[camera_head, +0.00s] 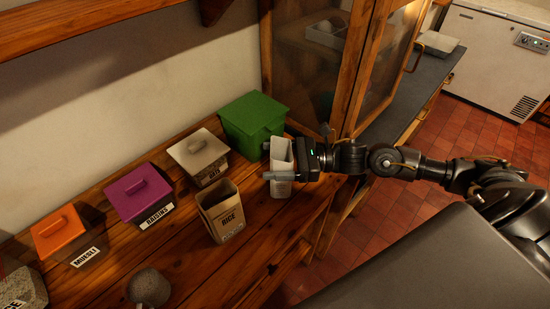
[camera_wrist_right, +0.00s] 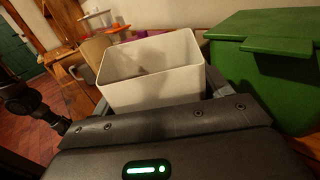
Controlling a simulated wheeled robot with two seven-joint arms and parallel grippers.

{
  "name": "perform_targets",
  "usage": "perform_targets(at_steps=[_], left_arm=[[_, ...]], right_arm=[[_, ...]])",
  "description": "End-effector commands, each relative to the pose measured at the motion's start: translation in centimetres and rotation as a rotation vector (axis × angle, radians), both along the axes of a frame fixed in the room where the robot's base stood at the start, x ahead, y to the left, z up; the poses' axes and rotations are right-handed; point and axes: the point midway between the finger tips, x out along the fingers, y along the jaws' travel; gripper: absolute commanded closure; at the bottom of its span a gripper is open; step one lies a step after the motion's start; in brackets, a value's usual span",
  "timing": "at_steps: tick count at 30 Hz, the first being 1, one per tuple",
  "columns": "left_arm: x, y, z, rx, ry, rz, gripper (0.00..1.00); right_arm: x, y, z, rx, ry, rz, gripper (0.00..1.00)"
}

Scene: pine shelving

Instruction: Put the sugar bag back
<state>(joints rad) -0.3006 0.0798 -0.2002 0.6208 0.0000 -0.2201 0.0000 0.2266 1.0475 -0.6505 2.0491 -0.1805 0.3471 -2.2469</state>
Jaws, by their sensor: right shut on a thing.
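A white open-topped bag (camera_head: 282,154), taken to be the sugar bag though no label on it shows, stands upright beside the green bin on the wooden counter. It also shows in the right wrist view (camera_wrist_right: 155,75), its mouth open and its inside mostly empty-looking. My right gripper (camera_head: 281,166) comes in from the right and is shut on this bag, one finger along its near side. Whether the bag's base touches the counter is hard to tell. My left gripper is not seen.
A green lidded bin (camera_head: 252,122) stands close behind the bag. An open rice bag (camera_head: 222,213) is to its left. Beige (camera_head: 198,156), purple (camera_head: 139,194) and orange (camera_head: 62,234) lidded containers line the wall. A glazed cabinet (camera_head: 310,65) rises behind. Bare counter (camera_head: 185,255) lies at the front.

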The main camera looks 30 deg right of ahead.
Motion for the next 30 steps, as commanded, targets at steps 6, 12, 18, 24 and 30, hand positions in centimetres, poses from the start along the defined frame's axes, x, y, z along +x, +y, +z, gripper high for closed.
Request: perform_targets(at_steps=[6, 12, 18, 24, 30], left_arm=[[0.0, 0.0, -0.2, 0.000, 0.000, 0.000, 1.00], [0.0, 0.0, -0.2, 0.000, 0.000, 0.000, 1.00], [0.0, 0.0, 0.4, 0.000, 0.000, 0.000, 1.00], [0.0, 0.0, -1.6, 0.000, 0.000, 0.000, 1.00], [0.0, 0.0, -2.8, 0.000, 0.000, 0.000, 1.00]], right_arm=[[0.0, 0.0, -0.1, 0.000, 0.000, 0.000, 0.05], [0.0, 0.0, -0.1, 0.000, 0.000, 0.000, 0.01], [0.0, 0.0, 0.4, 0.000, 0.000, 0.000, 0.01], [-1.6, -3.1, -0.5, -0.009, 0.003, 0.000, 0.01], [-3.5, -7.1, -0.4, -0.005, 0.007, -0.002, 0.01]])
